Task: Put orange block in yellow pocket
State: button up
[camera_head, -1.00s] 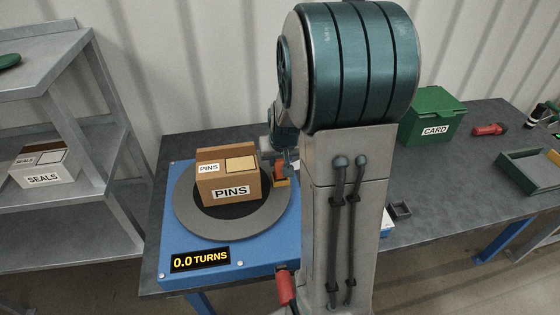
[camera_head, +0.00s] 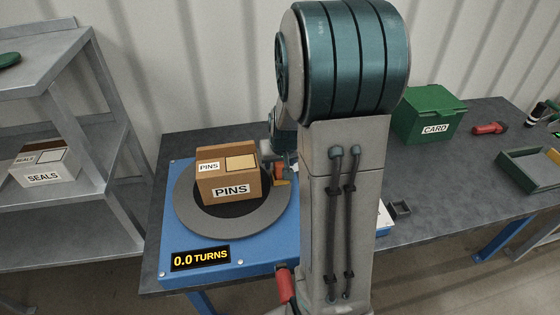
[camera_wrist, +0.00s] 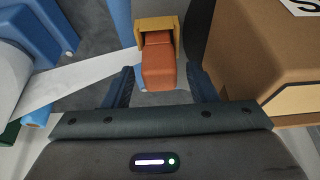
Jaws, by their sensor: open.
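The orange block (camera_wrist: 158,62) sits with its far end inside the yellow pocket (camera_wrist: 167,23) in the wrist view, its near end sticking out toward my gripper. My gripper (camera_wrist: 160,72) is open, with one dark finger on each side of the block and a visible gap at the left finger. In the head view the orange block (camera_head: 279,169) and a bit of the yellow pocket (camera_head: 282,182) show at the right edge of the turntable, beside the PINS box. My arm hides most of my gripper there.
The cardboard PINS box (camera_head: 229,178) stands on the grey turntable (camera_head: 200,222) of a blue base (camera_head: 158,250) reading 0.0 TURNS. It is close on the right in the wrist view (camera_wrist: 265,60).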

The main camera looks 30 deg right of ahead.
jog(key=v, duration=1.2)
jog(key=s+a+n+g+y, duration=0.1)
jog(key=s+a+n, duration=0.2)
jog(key=s+a, duration=0.9)
jog(key=s, duration=0.2)
jog(key=shift+s+a+r, duration=0.2)
jog(key=shift+s+a, duration=0.15)
jog(key=shift+s, duration=0.05)
